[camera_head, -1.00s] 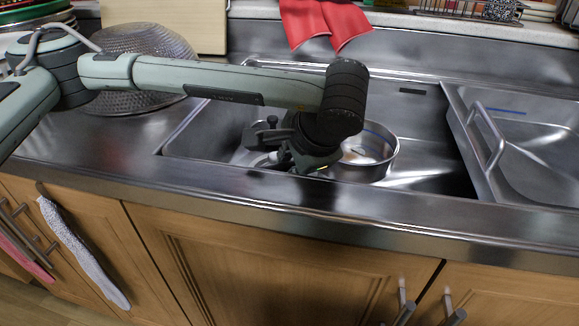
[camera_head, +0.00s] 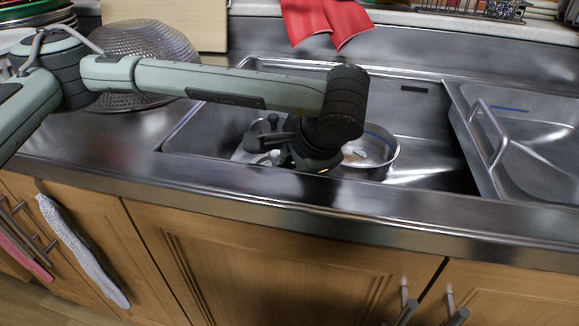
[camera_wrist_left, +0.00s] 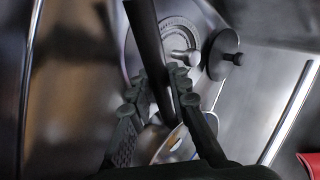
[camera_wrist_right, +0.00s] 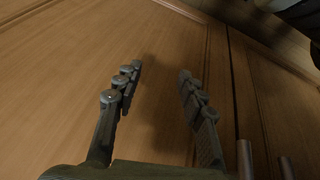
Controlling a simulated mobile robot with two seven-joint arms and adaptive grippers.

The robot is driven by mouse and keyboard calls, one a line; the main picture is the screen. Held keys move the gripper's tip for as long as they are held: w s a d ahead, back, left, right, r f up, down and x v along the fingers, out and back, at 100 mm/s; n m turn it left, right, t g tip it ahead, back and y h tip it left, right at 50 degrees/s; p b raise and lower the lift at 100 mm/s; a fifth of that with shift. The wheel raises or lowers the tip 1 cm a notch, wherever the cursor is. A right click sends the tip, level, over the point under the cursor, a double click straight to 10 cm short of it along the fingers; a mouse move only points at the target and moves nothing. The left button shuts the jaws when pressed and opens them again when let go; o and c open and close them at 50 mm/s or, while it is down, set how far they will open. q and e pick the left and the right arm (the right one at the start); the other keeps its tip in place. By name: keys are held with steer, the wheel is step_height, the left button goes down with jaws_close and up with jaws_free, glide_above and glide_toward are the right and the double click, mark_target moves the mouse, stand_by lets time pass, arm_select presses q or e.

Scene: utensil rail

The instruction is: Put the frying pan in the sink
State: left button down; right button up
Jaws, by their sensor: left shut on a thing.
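The frying pan (camera_head: 375,140), a silvery round pan with a blue line inside its rim, is within the left sink basin (camera_head: 425,140). Its dark handle (camera_wrist_left: 143,20) runs between the fingers of my left gripper (camera_wrist_left: 156,80), which is shut on it. In the head view the wrist hides part of the pan and the fingertips. I cannot tell whether the pan touches the basin floor. In the left wrist view a round drain (camera_wrist_left: 165,40) and a dark knobbed disc (camera_wrist_left: 223,55) lie beyond the fingers. My right gripper (camera_wrist_right: 158,80) is open and empty before the wooden cupboard doors.
A second basin (camera_head: 540,150) with a metal handle is at the right. A perforated metal colander (camera_head: 145,45) stands on the counter at the left. Red cloth (camera_head: 325,20) hangs behind the sink. The front counter edge (camera_head: 250,195) is bare.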

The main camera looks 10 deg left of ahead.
arm_select(q)
steer(key=shift+f+b, duration=0.3)
steer(key=shift+b, duration=0.05)
arm_select(e)
steer(key=shift+w+a+r+t, duration=0.65)
steer(key=shift+w+a, duration=0.1)
steer(key=shift+w, duration=0.15)
arm_select(q)
steer(key=c, duration=1.4)
jaws_free()
steer(key=shift+c, duration=0.2)
steer(key=shift+s+d+r+p, duration=0.15)
steer(key=shift+r+p, duration=0.25)
steer(key=shift+r, duration=0.2)
steer(key=shift+s+d+r+p, duration=0.1)
steer(key=shift+r+p, duration=0.25)
steer(key=shift+r, duration=0.2)
steer(key=v, duration=1)
steer(key=shift+s+r, duration=0.2)
steer(key=shift+r, duration=0.1)
arm_select(e)
steer(key=s+d+f+g, duration=0.2)
steer(key=s, duration=0.1)
steer(key=shift+s+d+f, duration=0.15)
steer(key=shift+d+f, duration=0.05)
steer(key=shift+d, duration=0.1)
